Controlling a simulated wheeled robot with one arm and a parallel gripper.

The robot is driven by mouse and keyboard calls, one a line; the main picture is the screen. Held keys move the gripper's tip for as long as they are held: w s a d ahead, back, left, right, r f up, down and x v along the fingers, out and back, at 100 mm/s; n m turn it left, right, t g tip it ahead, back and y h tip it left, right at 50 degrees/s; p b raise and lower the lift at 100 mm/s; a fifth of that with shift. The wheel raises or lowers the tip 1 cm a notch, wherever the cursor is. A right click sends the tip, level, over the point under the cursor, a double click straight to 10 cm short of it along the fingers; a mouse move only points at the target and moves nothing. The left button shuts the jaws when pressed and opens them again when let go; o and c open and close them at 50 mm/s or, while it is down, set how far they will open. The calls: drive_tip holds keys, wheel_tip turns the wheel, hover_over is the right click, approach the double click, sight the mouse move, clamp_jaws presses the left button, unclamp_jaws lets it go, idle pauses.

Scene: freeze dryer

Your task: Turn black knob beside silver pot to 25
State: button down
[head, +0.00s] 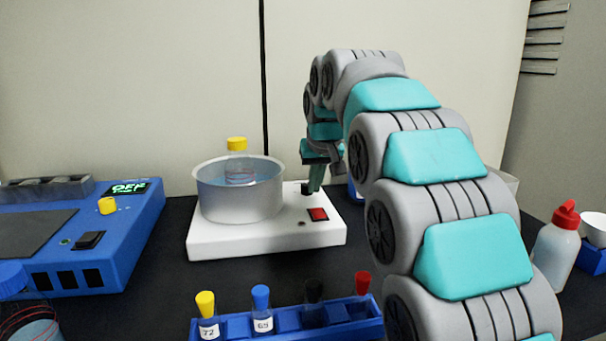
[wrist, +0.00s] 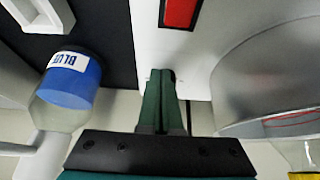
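The silver pot (head: 240,203) sits on the left of a white hot plate base (head: 265,240) and holds a bottle with a yellow cap (head: 237,143). The pot also shows at the right of the wrist view (wrist: 245,90). The small black knob (head: 306,188) is on the base just right of the pot. My gripper (head: 315,186) points down at the knob. In the wrist view, the green fingers of my gripper (wrist: 164,78) are close together around the dark knob, which they mostly hide. The knob's setting cannot be read.
A red switch (head: 318,214) is in front of the knob. A blue tube rack (head: 285,325) with capped tubes stands in front. A blue device (head: 85,255) with a lit display is at left. A blue-capped bottle (wrist: 70,85) is beside the base in the wrist view.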

drive_tip(key=shift+s+d, duration=0.15)
drive_tip(key=shift+s, duration=0.15)
wheel_tip(320, 180, up, 6)
idle(0.7)
drive_tip(key=shift+s+a+r, duration=0.1)
drive_tip(key=shift+a+r, duration=0.2)
drive_tip(key=shift+a, duration=0.35)
drive_tip(key=shift+a+r, duration=0.3)
drive_tip(key=shift+a, duration=0.3)
drive_tip(key=shift+f, duration=0.1)
drive_tip(key=shift+f, duration=0.15)
